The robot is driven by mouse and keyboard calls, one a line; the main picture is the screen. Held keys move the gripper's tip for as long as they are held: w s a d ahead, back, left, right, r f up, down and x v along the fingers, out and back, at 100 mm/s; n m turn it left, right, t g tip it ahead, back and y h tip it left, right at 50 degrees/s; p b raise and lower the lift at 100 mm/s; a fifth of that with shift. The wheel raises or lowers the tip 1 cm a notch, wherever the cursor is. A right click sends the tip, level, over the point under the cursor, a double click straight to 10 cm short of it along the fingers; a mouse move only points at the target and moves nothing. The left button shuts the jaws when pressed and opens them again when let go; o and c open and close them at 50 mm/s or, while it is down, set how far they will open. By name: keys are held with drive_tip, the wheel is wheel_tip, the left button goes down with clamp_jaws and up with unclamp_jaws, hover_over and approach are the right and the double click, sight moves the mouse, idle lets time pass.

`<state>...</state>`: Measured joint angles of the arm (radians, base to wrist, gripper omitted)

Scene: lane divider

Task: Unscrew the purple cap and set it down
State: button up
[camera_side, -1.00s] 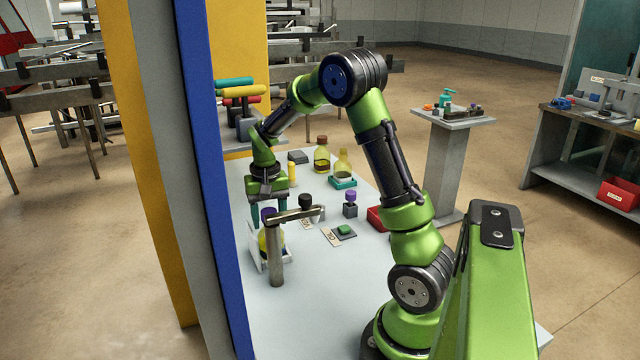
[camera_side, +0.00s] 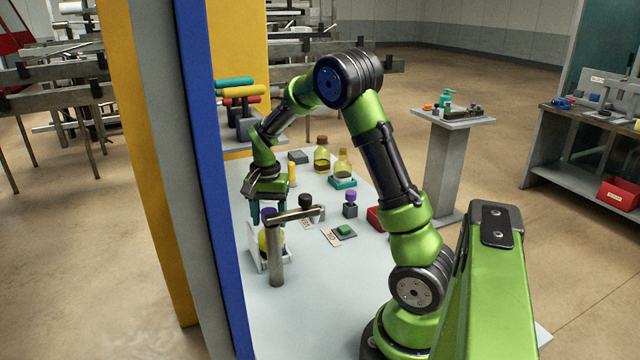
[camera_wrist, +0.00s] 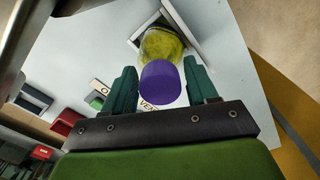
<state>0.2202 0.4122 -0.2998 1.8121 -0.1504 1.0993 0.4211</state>
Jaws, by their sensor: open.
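The purple cap (camera_wrist: 161,84) sits on a bottle of yellow liquid (camera_wrist: 165,42), which stands in a white square holder (camera_wrist: 196,26). In the side view the cap (camera_side: 267,215) and bottle (camera_side: 265,242) are at the near left of the table, partly hidden by a metal post. My gripper (camera_wrist: 162,86) is open. In the wrist view its two teal fingers stand on either side of the cap with gaps on both sides. In the side view my gripper (camera_side: 268,212) is above and around the cap's position; contact cannot be told.
A grey post with a horizontal arm (camera_side: 275,250) stands beside the bottle. A blue-edged divider (camera_side: 215,170) runs close on the left. A black-capped item (camera_side: 305,201), a purple-topped block (camera_side: 350,204) and a green button (camera_side: 344,230) stand to the right. The front table is clear.

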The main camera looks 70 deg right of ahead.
drive_tip(key=c, duration=0.6)
drive_tip(key=shift+n, duration=0.9)
drive_tip(key=shift+c, duration=0.3)
drive_tip(key=shift+n, duration=0.8)
drive_tip(key=shift+n, duration=0.9)
drive_tip(key=shift+n, duration=0.6)
